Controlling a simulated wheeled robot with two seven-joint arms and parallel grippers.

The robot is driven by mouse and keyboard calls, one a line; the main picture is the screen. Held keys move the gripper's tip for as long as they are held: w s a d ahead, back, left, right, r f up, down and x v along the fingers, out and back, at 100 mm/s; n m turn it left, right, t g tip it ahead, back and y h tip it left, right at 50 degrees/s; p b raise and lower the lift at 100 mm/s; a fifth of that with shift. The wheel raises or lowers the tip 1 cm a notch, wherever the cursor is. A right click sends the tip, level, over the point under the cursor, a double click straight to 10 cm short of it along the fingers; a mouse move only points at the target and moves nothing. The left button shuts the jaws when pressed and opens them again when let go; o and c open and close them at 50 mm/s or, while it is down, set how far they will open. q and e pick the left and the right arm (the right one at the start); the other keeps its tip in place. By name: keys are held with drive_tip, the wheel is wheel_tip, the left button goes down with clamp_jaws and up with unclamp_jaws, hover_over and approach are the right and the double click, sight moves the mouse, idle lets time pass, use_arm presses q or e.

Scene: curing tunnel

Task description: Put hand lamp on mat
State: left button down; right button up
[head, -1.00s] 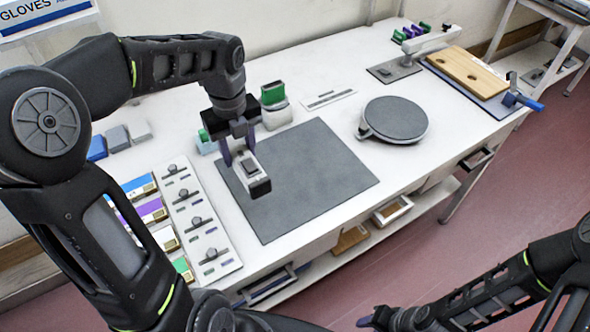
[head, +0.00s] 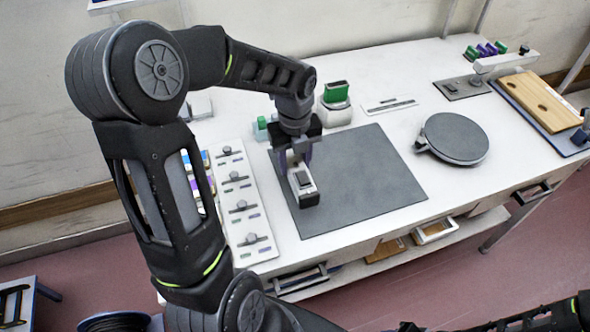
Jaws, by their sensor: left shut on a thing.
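The hand lamp (head: 305,189) is a small white block-like body with a dark face and a dark end. My left gripper (head: 298,163) is shut on its upper part, pointing down. The lamp appears over the left part of the dark grey mat (head: 362,180), which lies flat on the white bench. I cannot tell whether the lamp touches the mat. The fingers and wrist hide the lamp's far end. Of my right gripper, only a dark tip (head: 405,327) shows at the bottom edge; its opening is not visible.
A round grey turntable (head: 455,138) stands right of the mat. A white strip with several knobs (head: 239,205) lies to the left. A green-topped white device (head: 336,103) stands behind. A wooden board (head: 540,100) lies at the far right. Most of the mat is bare.

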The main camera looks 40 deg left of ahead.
sight(295, 171)
use_arm(q)
drive_tip(key=shift+f, duration=1.8)
drive_tip(key=shift+f, duration=0.15)
drive_tip(key=c, duration=0.8)
unclamp_jaws()
wheel_tip(295, 171, up, 12)
drive_tip(key=shift+r, duration=0.2)
